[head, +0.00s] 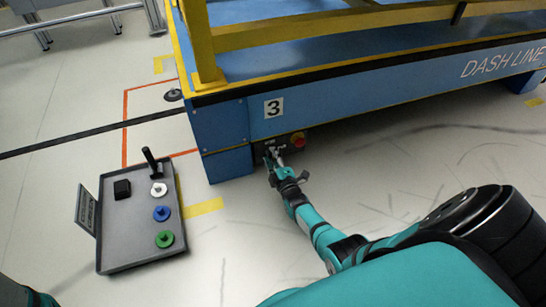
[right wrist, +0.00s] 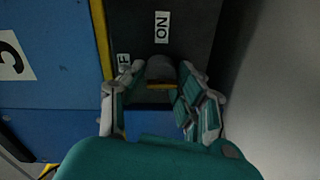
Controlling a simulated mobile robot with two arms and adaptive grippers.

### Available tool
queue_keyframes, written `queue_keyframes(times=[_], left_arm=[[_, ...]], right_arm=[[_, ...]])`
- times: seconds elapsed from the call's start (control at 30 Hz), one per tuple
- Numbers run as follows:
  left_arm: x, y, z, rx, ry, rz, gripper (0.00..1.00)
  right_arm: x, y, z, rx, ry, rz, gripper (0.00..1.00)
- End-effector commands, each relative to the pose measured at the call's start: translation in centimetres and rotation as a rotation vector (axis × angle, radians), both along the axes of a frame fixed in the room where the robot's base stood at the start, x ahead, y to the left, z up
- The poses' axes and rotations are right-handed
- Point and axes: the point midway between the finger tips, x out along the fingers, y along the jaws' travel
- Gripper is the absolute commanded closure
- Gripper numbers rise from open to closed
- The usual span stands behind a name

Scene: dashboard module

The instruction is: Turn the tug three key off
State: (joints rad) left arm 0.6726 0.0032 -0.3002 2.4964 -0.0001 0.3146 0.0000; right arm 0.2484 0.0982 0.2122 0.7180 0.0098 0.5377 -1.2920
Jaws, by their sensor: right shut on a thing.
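Tug three is the blue cart (head: 222,127) with a "3" label on its side. Low on its corner is a dark control panel (right wrist: 190,22), marked "ON" and, partly covered, "OFF" in the right wrist view. A round dark grey key switch (right wrist: 160,68) with a yellow bar sits below the labels. My right gripper (head: 274,155) reaches the panel. In the right wrist view my right gripper (right wrist: 160,80) has its fingers on both sides of the switch, shut on it. The fingers hide the switch in the head view. My left gripper is out of view.
A red knob (head: 298,139) sits on the panel just right of my right gripper. A grey control box (head: 127,227) with a lever and coloured buttons stands at the left. Yellow rails (head: 202,40) rise from the cart. The floor right of my arm is clear.

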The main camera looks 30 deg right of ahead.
Motion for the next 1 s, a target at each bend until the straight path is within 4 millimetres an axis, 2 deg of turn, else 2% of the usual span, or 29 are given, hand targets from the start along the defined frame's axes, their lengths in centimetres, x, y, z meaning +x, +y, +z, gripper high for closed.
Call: queue_keyframes(times=[0.1,0.13,0.3,0.77,0.87,1.0], left_arm=[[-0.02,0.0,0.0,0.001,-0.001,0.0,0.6],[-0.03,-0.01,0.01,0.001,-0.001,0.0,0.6],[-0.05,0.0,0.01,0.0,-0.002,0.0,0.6],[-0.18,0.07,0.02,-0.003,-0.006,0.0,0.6],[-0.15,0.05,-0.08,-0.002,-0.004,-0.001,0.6],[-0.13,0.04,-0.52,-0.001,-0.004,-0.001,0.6]], right_arm=[[0.04,0.08,-0.02,-0.002,0.002,0.003,0.99],[0.04,0.08,-0.03,-0.002,0.002,0.003,0.65],[0.03,0.05,-0.02,-0.001,0.001,0.001,0.44],[0.0,-0.01,-0.01,0.018,-0.004,0.001,0.44],[-0.03,-0.03,-0.06,0.081,-0.019,0.001,0.44],[-0.03,-0.11,-0.11,0.275,-0.066,0.003,0.44]])
